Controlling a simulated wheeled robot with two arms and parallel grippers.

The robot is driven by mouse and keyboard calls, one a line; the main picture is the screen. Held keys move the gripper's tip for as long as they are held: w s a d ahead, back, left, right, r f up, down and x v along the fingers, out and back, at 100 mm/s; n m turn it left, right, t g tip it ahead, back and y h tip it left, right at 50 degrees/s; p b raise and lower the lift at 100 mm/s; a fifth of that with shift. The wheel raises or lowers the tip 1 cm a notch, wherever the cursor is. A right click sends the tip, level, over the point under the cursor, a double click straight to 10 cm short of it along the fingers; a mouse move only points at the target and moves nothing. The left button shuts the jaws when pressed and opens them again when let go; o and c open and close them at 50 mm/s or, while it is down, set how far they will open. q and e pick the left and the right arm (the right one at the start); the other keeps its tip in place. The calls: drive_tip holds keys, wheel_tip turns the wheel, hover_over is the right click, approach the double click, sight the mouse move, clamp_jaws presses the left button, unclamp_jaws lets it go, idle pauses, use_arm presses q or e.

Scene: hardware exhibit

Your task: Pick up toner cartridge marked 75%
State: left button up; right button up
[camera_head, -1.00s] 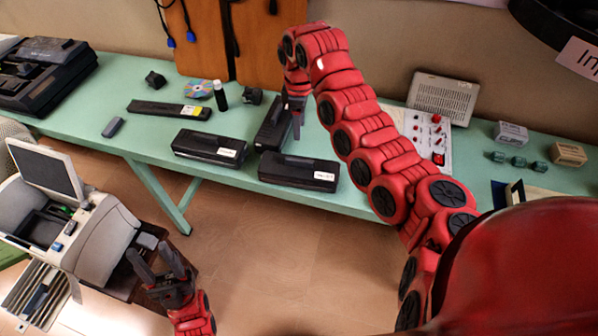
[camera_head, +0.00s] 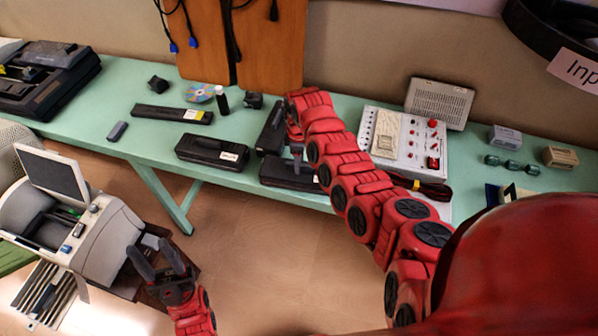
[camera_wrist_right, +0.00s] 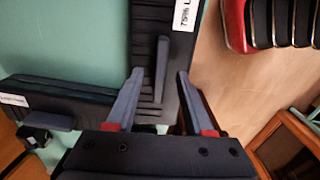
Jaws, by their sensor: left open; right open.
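A black toner cartridge (camera_head: 284,174) lies near the table's front edge, partly hidden by my right arm. In the right wrist view, this cartridge (camera_wrist_right: 160,25) has a white label that seems to read 75%. My right gripper (camera_wrist_right: 158,72) is open, its two fingers pointing at the cartridge and on either side of its raised ridge; contact cannot be told. In the head view my right gripper (camera_head: 297,158) is mostly hidden behind its arm. My left gripper (camera_head: 150,246) is open and empty, low beside the printer.
Another black cartridge (camera_head: 212,150) lies to the left and one (camera_head: 270,130) just behind. A long dark bar (camera_head: 172,113), a disc (camera_head: 199,93) and a small bottle (camera_head: 221,100) lie further back on the green table (camera_head: 80,117). A control panel (camera_head: 385,135) stands to the right.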

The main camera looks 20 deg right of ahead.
drive_tip(key=shift+f, duration=0.75)
clamp_jaws()
idle(0.9)
